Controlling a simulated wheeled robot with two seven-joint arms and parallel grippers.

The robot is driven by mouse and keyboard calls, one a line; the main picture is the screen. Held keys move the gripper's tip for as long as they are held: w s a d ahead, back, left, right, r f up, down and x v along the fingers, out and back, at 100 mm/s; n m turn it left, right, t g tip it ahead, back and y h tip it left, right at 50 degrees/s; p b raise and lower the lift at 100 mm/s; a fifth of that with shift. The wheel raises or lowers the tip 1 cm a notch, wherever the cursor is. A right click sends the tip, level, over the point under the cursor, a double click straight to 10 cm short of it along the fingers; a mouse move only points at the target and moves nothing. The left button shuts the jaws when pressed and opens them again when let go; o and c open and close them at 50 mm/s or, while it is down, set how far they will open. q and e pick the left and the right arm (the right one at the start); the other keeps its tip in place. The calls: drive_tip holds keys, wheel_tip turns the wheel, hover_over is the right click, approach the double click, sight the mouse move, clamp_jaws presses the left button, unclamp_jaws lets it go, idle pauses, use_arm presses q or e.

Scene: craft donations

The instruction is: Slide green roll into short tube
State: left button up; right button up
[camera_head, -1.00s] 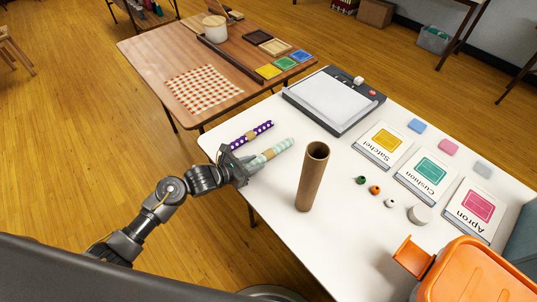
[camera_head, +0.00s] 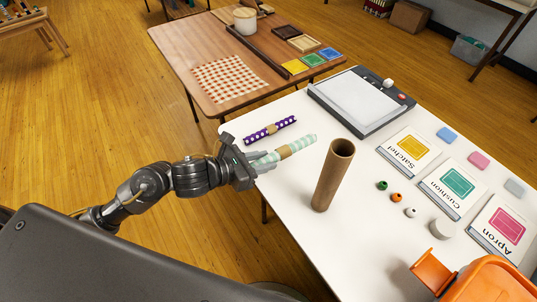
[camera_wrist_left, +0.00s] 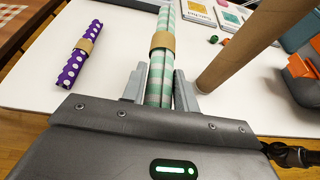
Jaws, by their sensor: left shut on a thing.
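The green striped roll (camera_head: 303,144), with a brown paper band, is held in my left gripper (camera_head: 262,161) at the left edge of the white table. In the left wrist view the green roll (camera_wrist_left: 166,25) lies between the two fingers (camera_wrist_left: 160,90), pointing away from me. The brown cardboard tube (camera_head: 331,180) stands upright on the table to the right of the roll, its open end up. The tube (camera_wrist_left: 250,45) shows at the right in the left wrist view, apart from the roll. My right gripper is not in view.
A purple dotted roll (camera_head: 270,129) lies behind the green one. Small beads (camera_head: 396,197), a white disc (camera_head: 442,229) and pattern cards (camera_head: 453,187) lie right of the tube.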

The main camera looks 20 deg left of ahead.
use_arm(q)
drive_tip(key=s, duration=0.1)
drive_tip(key=s+r, duration=0.1)
drive_tip(key=s, duration=0.1)
drive_tip(key=s+r, duration=0.1)
drive_tip(key=shift+s, duration=0.3)
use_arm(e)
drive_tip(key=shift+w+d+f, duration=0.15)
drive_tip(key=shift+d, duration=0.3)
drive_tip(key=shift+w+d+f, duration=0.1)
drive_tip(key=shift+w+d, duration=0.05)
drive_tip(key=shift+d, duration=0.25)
